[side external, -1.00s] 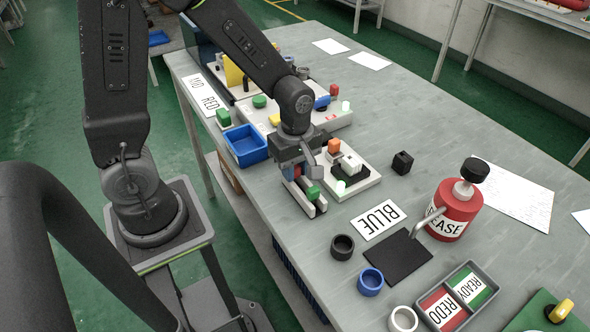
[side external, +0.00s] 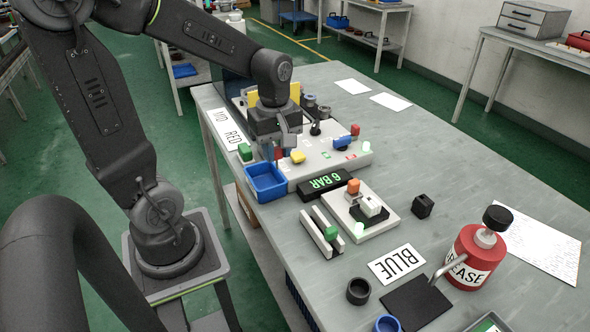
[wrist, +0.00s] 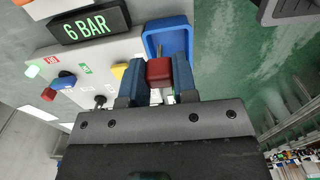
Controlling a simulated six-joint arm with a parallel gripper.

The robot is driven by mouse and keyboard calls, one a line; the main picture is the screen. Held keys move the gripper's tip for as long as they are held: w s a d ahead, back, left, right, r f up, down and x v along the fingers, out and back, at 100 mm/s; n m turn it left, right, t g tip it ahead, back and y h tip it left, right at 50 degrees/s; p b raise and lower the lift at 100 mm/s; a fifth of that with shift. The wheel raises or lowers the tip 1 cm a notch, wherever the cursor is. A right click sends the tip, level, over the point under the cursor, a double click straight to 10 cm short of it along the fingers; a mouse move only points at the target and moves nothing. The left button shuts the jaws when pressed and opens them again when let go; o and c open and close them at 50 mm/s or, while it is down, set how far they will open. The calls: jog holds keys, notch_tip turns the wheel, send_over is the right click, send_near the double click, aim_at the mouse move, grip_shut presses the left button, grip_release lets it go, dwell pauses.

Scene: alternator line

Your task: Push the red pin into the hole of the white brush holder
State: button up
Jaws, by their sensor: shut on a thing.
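My gripper (wrist: 158,80) is shut on a red block-like piece, the red pin (wrist: 158,71), between its two blue fingers in the wrist view. In the side view my gripper (side external: 277,151) is raised near the blue tray and the panel's left end. Some red shows between its fingers there. The white brush holder appears to be the white block (side external: 371,206) on a black base, on a white plate to the right of my gripper and apart from it. I cannot make out its hole.
The blue tray (side external: 266,181) lies just below my gripper. The black "6 BAR" display (side external: 325,184) stands between the panel and the plate. Two pale rails with a green block (side external: 331,232) lie left of the plate.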

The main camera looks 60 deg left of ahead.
jog(key=shift+s+a+r, duration=0.1)
jog(key=shift+a+r, duration=0.2)
jog(key=shift+a, duration=0.15)
jog(key=shift+w+r, duration=0.15)
jog(key=shift+w, duration=0.15)
jog(key=w+d, duration=1.4)
jog(key=w, duration=0.1)
jog(key=shift+f, duration=3.15)
jog(key=shift+f, duration=0.95)
jog(key=o, duration=1)
jog(key=shift+c, duration=0.2)
jog(key=shift+r, duration=0.1)
